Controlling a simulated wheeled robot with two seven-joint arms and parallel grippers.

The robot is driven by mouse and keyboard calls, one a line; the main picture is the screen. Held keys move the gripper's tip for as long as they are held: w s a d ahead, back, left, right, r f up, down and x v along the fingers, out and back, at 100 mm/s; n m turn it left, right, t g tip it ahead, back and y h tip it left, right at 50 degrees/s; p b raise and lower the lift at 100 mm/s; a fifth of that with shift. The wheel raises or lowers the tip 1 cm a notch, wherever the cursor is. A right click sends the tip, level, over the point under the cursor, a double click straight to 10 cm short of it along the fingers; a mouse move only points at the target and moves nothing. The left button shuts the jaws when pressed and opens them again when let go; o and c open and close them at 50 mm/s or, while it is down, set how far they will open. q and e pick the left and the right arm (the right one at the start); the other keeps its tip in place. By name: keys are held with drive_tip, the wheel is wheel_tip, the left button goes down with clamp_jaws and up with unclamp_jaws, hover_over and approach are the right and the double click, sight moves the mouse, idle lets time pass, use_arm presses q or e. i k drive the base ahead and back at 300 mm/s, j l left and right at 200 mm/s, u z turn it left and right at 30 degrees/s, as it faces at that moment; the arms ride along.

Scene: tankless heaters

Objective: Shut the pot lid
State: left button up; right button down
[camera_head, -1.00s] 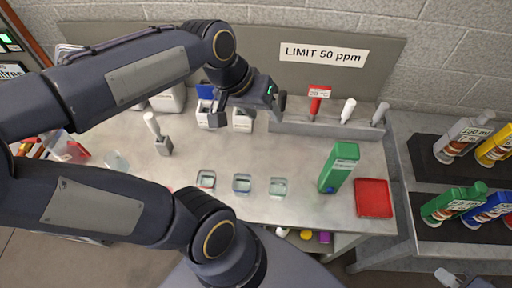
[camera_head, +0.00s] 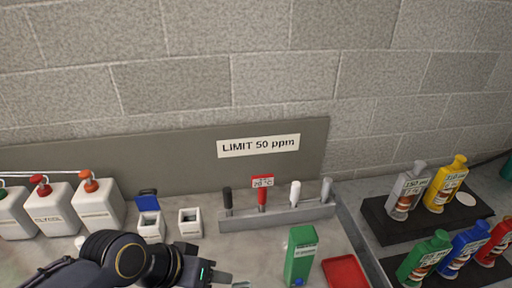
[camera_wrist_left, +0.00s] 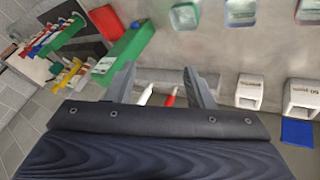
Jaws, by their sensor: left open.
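A small white pot (camera_head: 151,228) stands on the bench with its blue lid (camera_head: 147,200) tilted up and open at the back. A second white pot (camera_head: 190,222) stands to its right, open-topped. In the left wrist view, the pot with the blue lid (camera_wrist_left: 297,132) is at the right edge, and the other pot (camera_wrist_left: 248,92) is beside it. My left gripper (camera_head: 222,279) is at the bottom of the head view, in front and to the right of the pots. In the wrist view its fingers (camera_wrist_left: 160,80) are apart, with nothing held between them. My right gripper is out of view.
A rack (camera_head: 275,217) with several upright probes stands right of the pots. A green carton (camera_head: 301,255) and red tray (camera_head: 346,271) are further right. White jugs (camera_head: 98,204) stand on the left. Glass cups (camera_wrist_left: 240,12) show in the wrist view.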

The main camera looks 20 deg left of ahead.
sight(148, 203)
drive_tip(key=u, duration=1.8)
drive_tip(key=i+j+u, duration=0.1)
drive_tip(key=j, duration=0.3)
drive_tip(key=i+j+u, duration=0.1)
drive_tip(key=j, duration=0.35)
drive_tip(key=i+j+u, duration=0.1)
drive_tip(key=j, duration=0.3)
